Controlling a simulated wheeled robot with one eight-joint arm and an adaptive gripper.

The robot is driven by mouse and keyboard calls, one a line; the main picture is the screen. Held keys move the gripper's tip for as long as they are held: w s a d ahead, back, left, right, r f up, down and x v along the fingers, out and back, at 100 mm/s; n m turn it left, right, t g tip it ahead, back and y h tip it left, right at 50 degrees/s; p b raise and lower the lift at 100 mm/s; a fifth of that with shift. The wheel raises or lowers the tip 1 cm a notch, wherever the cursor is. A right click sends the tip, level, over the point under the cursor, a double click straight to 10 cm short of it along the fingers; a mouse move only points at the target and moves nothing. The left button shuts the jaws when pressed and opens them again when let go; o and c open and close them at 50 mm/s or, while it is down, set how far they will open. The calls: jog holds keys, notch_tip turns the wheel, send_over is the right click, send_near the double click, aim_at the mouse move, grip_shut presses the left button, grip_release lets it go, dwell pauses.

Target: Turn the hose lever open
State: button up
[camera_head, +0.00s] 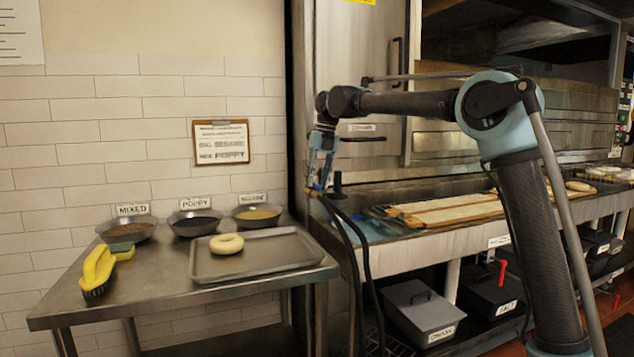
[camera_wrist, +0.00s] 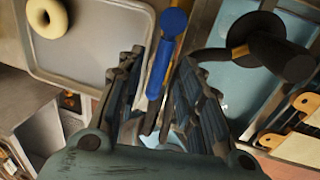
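The hose lever (camera_wrist: 163,65) is a blue bar with a round end in the wrist view. It lies between the two fingers of my gripper (camera_wrist: 162,65), with a narrow gap showing on each side. The gripper looks open, and I cannot tell whether either finger touches the lever. In the head view my gripper (camera_head: 318,188) points down beside the right end of the steel table, by the black hose (camera_head: 352,240). The lever is too small and covered to make out there.
The steel table (camera_head: 160,293) holds a tray (camera_head: 290,252) with a bagel (camera_head: 227,243), a yellow brush (camera_head: 98,268) and several topping bowls. A black upright fitting (camera_wrist: 270,50) stands close to the right of my fingers. A counter with long boards (camera_head: 450,213) lies to the right.

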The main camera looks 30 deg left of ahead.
notch_tip(320, 180, up, 10)
jog(key=shift+f, duration=0.15)
dwell(0.4)
dwell(0.3)
